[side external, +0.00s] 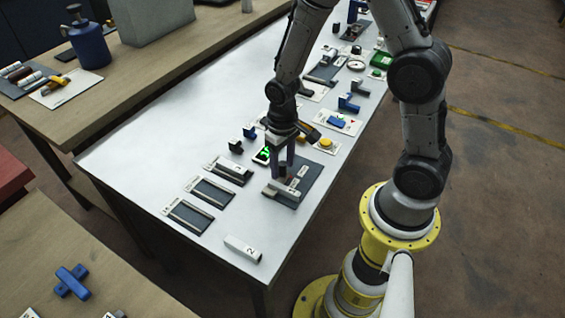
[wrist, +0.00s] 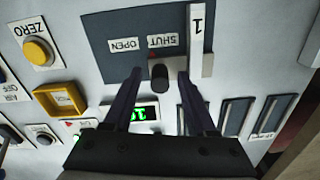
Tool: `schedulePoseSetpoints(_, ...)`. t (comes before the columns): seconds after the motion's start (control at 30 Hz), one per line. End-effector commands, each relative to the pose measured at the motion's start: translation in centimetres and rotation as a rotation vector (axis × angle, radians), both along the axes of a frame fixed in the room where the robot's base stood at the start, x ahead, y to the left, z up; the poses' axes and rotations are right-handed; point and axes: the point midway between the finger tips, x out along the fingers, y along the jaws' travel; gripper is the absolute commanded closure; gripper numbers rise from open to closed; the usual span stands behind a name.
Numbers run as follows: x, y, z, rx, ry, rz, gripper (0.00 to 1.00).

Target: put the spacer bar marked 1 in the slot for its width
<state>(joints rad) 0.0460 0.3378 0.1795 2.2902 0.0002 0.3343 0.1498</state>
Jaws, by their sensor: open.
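The white spacer bar marked 1 (wrist: 197,28) lies on the dark plate (wrist: 107,55) of a measuring device, against a pale grey jaw (wrist: 207,66). The plate also shows in the side external view (side external: 312,181). Its labels read OPEN and SHUT. My gripper (wrist: 160,75) is open, its fingers on either side of the device's dark knob (wrist: 159,80); I cannot tell whether they touch it. In the side view my gripper (side external: 283,172) points down over the plate. Slot plates (side external: 187,216), (side external: 212,191) lie left of the device. A third slot (side external: 229,171) appears to hold a bar.
A bar marked 2 (side external: 243,248) lies near the table's front edge. A green-lit display (wrist: 144,113) sits beside the device. A yellow button marked ZERO (wrist: 38,51) and a yellow square frame (wrist: 60,100) are nearby. The table's left part is clear.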

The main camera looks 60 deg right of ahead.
Motion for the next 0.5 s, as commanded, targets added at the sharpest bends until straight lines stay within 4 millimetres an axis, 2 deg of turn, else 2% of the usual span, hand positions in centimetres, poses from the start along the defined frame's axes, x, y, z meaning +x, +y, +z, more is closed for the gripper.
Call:
schedulePoseSetpoints(0.03,0.0,0.0,0.02,0.0,0.0,0.0,0.43)
schedulePoseSetpoints(0.07,0.0,0.0,0.02,0.0,0.0,0.0,0.48)
schedulePoseSetpoints(0.33,0.02,0.01,0.05,0.0,0.0,0.0,0.97)
schedulePoseSetpoints(0.37,0.02,0.01,0.05,0.0,0.0,0.0,1.0)
schedulePoseSetpoints(0.5,0.02,0.01,0.06,0.0,-0.001,0.0,1.0)
